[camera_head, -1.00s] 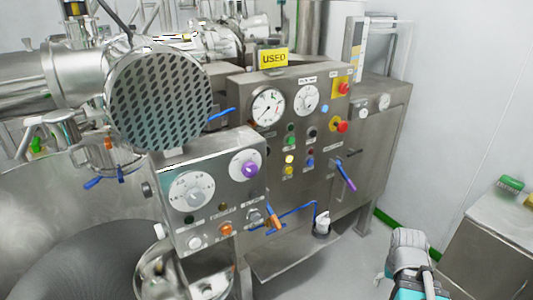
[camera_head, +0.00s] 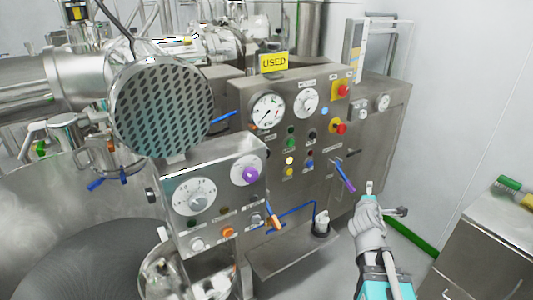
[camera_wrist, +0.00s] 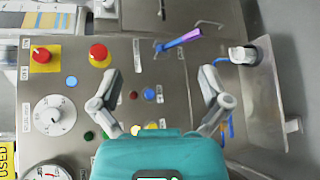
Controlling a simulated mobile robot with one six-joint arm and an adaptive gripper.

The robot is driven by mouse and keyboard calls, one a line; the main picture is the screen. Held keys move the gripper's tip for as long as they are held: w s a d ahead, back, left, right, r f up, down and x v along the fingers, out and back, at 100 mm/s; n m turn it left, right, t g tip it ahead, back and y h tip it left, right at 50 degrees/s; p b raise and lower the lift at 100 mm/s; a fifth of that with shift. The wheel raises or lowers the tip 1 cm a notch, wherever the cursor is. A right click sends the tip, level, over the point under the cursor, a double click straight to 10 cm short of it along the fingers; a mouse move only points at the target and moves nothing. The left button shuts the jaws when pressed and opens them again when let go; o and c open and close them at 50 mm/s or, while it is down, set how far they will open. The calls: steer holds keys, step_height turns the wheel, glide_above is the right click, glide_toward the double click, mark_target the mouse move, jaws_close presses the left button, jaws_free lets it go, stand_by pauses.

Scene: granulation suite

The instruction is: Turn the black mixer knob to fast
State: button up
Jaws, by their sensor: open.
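A small black round knob (camera_head: 312,135) sits on the front of the steel control panel (camera_head: 262,172), among coloured buttons. Its label is too small to read, so I cannot confirm it is the mixer knob or tell its setting. In the wrist view it seems hidden behind my left-hand finger. My gripper (camera_head: 385,200) is open and empty, low at the right of the panel in the head view. In the wrist view my gripper (camera_wrist: 160,73) faces the panel with its fingers spread. It is apart from the knob in the head view.
A nearer box carries a grey dial (camera_head: 194,196) and a purple knob (camera_head: 250,174). A white-capped fitting (camera_head: 321,222) juts out below. Floor space shows at right.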

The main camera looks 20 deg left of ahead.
steer(key=s+a+r+n+g+y+p, duration=0.1)
steer(key=s+a+r+n+g+y, duration=0.1)
steer(key=a+n+y, duration=0.5)
steer(key=s+a+r+n+g+y+p, duration=0.1)
steer(key=s+a+r+n+y, duration=0.3)
steer(key=a+n, duration=1.3)
steer(key=s+n+y, duration=0.1)
steer(key=n+y, duration=0.1)
steer(key=y, duration=0.2)
steer(key=shift+a+r+n+g+y, duration=0.25)
steer(key=shift+r+n+g+y, duration=0.05)
steer(key=shift+r+g, duration=0.1)
